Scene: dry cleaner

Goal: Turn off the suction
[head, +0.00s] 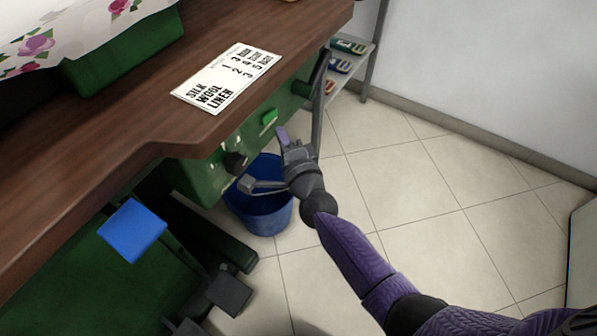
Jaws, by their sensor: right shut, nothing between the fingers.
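A bright green rocker switch (269,117) is on the green front panel (205,178) under the wooden table edge. It looks lit; its label, if any, cannot be read. A black knob (235,161) is on the same panel, to the left of and nearer than the switch. My right gripper (281,138) is just in front of the panel, close below and right of the green switch. It is shut and empty. Whether its tip touches the panel cannot be told. My left gripper is not in view.
The wooden tabletop (90,170) overhangs the panel and carries a white card (228,78). A blue bucket (266,212) is below my right gripper. A blue pad (132,230) is at lower left. A metal shelf (362,62) is beyond.

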